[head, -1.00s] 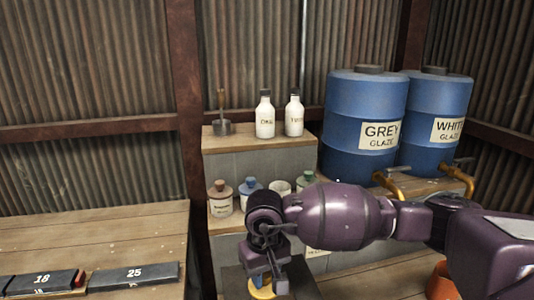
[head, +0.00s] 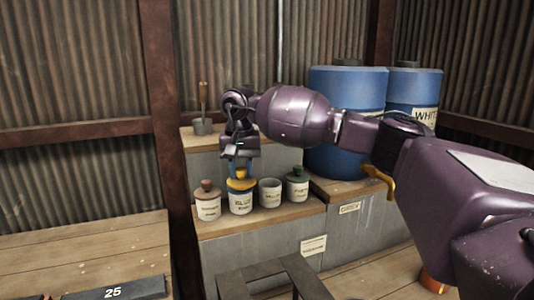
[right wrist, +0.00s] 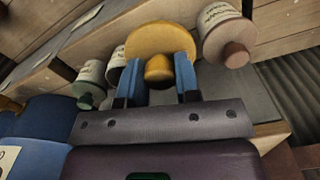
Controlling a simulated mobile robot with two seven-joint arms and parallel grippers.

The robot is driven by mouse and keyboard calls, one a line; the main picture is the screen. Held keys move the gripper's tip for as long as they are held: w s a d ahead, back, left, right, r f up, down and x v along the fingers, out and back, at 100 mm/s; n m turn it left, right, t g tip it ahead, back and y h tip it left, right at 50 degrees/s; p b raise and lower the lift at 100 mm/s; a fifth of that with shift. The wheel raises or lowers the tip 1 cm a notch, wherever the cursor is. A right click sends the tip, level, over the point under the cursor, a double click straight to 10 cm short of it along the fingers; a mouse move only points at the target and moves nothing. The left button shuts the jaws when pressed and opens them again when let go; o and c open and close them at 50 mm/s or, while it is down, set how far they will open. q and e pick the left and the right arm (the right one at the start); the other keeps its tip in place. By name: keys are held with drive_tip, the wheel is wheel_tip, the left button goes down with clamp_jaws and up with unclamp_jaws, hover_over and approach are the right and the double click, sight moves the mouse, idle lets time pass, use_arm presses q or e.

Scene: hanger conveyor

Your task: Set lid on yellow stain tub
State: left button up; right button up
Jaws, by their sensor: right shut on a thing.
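My right gripper (head: 240,163) is shut on the knob of the yellow lid (head: 240,184). The lid also shows in the right wrist view (right wrist: 160,40), with its knob between the blue fingertips (right wrist: 158,75). My left gripper is not in view.
Blue glaze drums (head: 345,100) stand behind my right arm. A dark stool (head: 275,278) stands in front of the shelf.

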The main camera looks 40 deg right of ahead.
drive_tip(key=w+d+r+m+b, duration=0.1)
drive_tip(key=w+d+r+m, duration=0.2)
drive_tip(key=d+m, duration=0.55)
drive_tip(key=shift+d+f+n+b, duration=0.2)
drive_tip(key=shift+d+f+n, duration=0.2)
drive_tip(key=shift+f, duration=0.5)
drive_tip(key=shift+d+f+n+b, duration=0.2)
drive_tip(key=shift+d+f+n, duration=0.25)
drive_tip(key=shift+f, duration=0.45)
drive_tip(key=shift+d+f+n+b, duration=0.2)
drive_tip(key=shift+d+f+n, duration=0.2)
drive_tip(key=shift+f, duration=0.5)
drive_tip(key=shift+f, duration=0.95)
drive_tip(key=o, duration=0.7)
drive_tip(key=o, duration=0.5)
drive_tip(key=shift+o, duration=0.2)
wheel_tip(320, 180, up, 11)
idle(0.4)
